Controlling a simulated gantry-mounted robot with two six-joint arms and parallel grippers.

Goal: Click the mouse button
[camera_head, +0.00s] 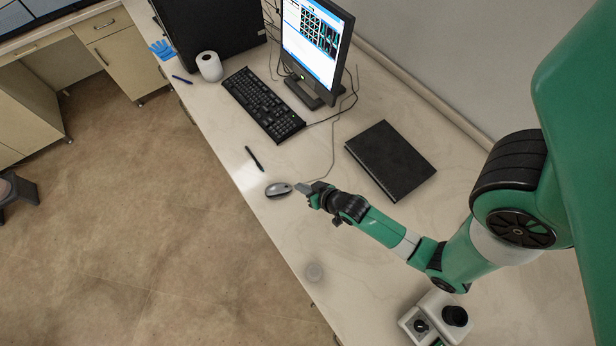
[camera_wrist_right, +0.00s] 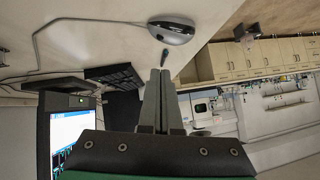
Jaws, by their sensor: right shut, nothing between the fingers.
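The grey and black computer mouse (camera_head: 278,190) lies on the light benchtop near its front edge in the head view. It also shows at the top of the right wrist view (camera_wrist_right: 172,30), with its cable running off to the left. My right gripper (camera_head: 300,188) is just to the right of the mouse in the head view, fingers pointing at it. In the right wrist view its two fingers (camera_wrist_right: 160,75) are together with nothing between them, and the mouse appears beyond the tips. Whether the tips touch the mouse is not clear. My left gripper is not in view.
A black pen (camera_head: 254,158) lies just beyond the mouse. The keyboard (camera_head: 262,104) and the lit monitor (camera_head: 314,42) stand farther back. A black notebook (camera_head: 390,160) lies to the right. A white device (camera_head: 434,320) stands at the lower right. The bench between is clear.

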